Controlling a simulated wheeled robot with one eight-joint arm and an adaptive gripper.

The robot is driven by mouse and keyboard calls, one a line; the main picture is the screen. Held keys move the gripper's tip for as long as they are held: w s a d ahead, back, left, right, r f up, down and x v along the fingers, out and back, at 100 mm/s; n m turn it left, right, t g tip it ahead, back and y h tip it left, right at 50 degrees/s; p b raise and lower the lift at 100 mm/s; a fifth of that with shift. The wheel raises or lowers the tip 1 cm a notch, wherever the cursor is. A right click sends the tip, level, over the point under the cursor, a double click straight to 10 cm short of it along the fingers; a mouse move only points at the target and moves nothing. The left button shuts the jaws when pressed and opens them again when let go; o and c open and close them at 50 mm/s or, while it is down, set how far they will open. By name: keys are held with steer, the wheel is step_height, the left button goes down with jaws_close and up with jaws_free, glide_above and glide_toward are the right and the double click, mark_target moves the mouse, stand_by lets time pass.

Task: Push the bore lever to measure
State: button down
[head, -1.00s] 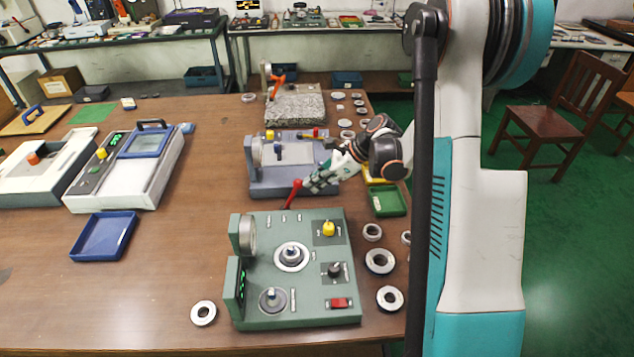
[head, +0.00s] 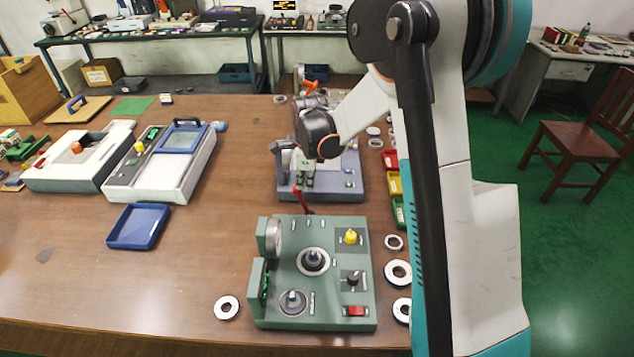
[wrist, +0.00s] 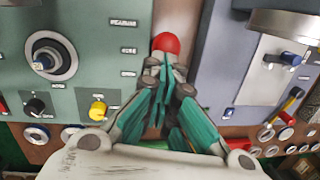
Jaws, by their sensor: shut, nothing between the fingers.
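The green bearing gauge (head: 335,290) stands on the table in front of me. The bore lever (head: 303,200) rises from its far edge, with a red knob and stem, and leans up to the left in the head view. My gripper (head: 307,186) is shut and empty, pointing down close beside the lever's knob. In the wrist view the red knob (wrist: 166,43) is just beyond the shut fingertips (wrist: 165,68). I cannot tell whether they touch. Printed labels run along the gauge panel beside the knob. The lever's stem is hidden in the wrist view.
A grey-blue gauge (head: 335,190) stands just behind, partly hidden by my arm. Loose rings (head: 398,272) and small coloured trays (head: 394,183) line the right side. A blue tray (head: 138,227) and a white instrument (head: 165,170) are left. The table's front left is clear.

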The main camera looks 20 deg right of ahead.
steer(key=shift+w+a+f, duration=0.1)
steer(key=shift+w+a, duration=0.1)
steer(key=shift+a, duration=0.25)
steer(key=shift+w+a+f, duration=0.1)
steer(key=shift+w+a, duration=0.05)
steer(key=shift+a, duration=0.25)
step_height(320, 180, up, 13)
steer(key=s+d+p, duration=0.1)
steer(key=s+p, duration=0.1)
steer(key=p, duration=0.1)
steer(key=shift+s+d+p, duration=0.25)
steer(key=shift+d+p, duration=0.05)
steer(key=shift+d, duration=0.1)
steer(key=shift+f, duration=0.1)
stand_by(1.0)
